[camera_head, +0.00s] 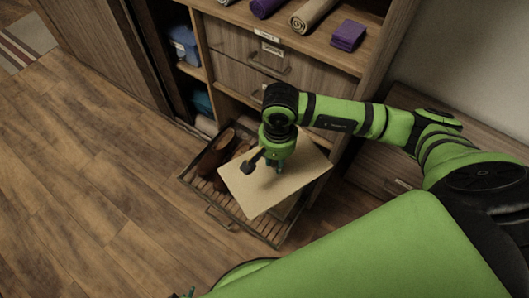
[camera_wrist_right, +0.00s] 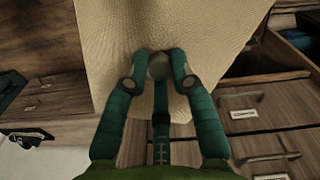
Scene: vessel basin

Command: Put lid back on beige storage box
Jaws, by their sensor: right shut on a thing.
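My right gripper (camera_head: 279,168) is shut on the small round knob (camera_wrist_right: 158,66) of the beige lid. The lid (camera_head: 255,195) is a flat, square, woven-looking panel. In the head view it covers much of a pulled-out slatted drawer. In the right wrist view the lid (camera_wrist_right: 210,25) spreads beyond my fingers. A beige patch shows under its front right edge, but I cannot tell whether it is the storage box; the lid hides most of what is below. Only a small teal tip, likely of my left gripper (camera_head: 187,293), shows at the bottom edge.
The slatted drawer (camera_head: 205,197) juts out over the floor, with brown shoe-like items (camera_head: 213,152) at its left. Closed wooden drawers (camera_head: 250,55) stand behind it. Rolled towels (camera_head: 312,12) and a purple folded cloth (camera_head: 348,35) lie above. The floor (camera_head: 85,180) at left is clear.

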